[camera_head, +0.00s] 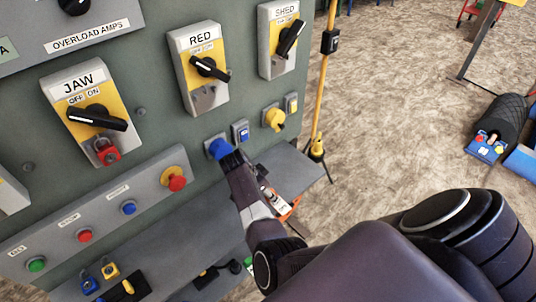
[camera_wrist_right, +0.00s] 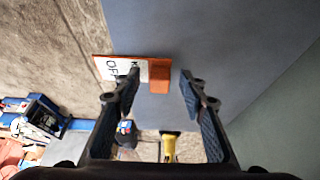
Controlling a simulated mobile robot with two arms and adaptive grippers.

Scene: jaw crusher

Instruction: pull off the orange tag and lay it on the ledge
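The orange tag (camera_wrist_right: 160,79) has a white printed face. In the right wrist view it is at the edge of the grey ledge (camera_wrist_right: 225,40), with its left part in front of the floor. I cannot tell whether it rests on the ledge. My right gripper (camera_wrist_right: 160,76) is open, its two fingertips apart on either side of the tag's orange end. A gap shows at the right fingertip. In the head view the tag (camera_head: 291,209) shows partly behind my right gripper (camera_head: 236,168), above the ledge (camera_head: 180,236). My left gripper is not in view.
The green panel carries JAW (camera_head: 78,85), RED (camera_head: 200,42) and SHED (camera_head: 279,14) switches, and a blue knob (camera_head: 220,148) close to my right gripper. Padlocks (camera_head: 90,284) and a black-yellow item (camera_head: 128,287) lie on the ledge's left. A yellow post (camera_head: 320,105) stands right.

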